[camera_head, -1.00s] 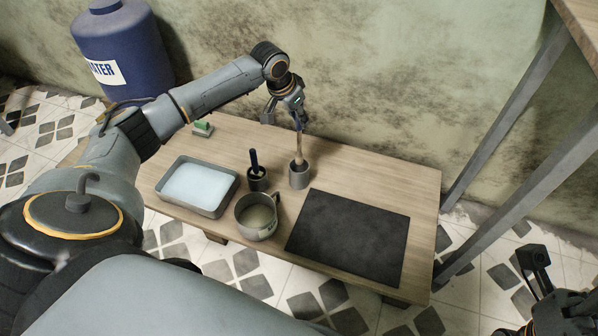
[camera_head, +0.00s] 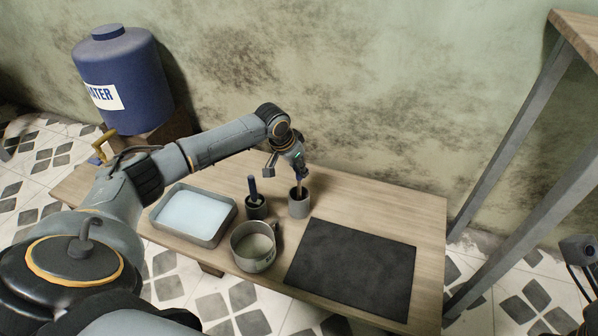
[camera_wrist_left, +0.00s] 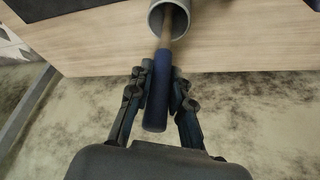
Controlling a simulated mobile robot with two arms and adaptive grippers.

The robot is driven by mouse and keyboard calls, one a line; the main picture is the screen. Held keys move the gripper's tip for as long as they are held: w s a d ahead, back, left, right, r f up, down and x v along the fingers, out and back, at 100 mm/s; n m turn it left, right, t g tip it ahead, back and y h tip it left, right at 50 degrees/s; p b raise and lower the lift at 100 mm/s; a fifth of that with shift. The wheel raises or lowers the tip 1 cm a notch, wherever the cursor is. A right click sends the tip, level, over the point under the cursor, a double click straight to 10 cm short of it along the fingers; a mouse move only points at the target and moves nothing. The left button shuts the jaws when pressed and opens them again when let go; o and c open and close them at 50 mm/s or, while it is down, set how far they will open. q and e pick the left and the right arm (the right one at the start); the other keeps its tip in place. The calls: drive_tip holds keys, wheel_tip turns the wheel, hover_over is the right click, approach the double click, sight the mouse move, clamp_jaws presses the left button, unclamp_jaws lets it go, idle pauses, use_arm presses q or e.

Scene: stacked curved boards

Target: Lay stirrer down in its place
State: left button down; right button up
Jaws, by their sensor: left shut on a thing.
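The stirrer has a blue handle and a wooden shaft; in the left wrist view its handle (camera_wrist_left: 157,95) lies between my fingers. My left gripper (camera_wrist_left: 160,88) is shut on this handle. In the head view my left gripper (camera_head: 299,176) is above a grey cup (camera_head: 299,208). The stirrer's shaft (camera_head: 299,191) stands nearly upright with its lower end inside this cup, which also shows in the left wrist view (camera_wrist_left: 183,8). The cup hides the stirrer's tip. Part of my right gripper (camera_head: 580,250) shows at the right edge, cut off, its fingers unclear.
A metal mug (camera_head: 252,250), a tray (camera_head: 160,222) with pale liquid and a dark mat (camera_head: 352,268) stand nearby. A blue water barrel (camera_head: 125,85) is behind left.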

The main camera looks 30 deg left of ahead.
use_arm(q)
drive_tip(key=shift+f, duration=0.2)
drive_tip(key=c, duration=1.2)
unclamp_jaws()
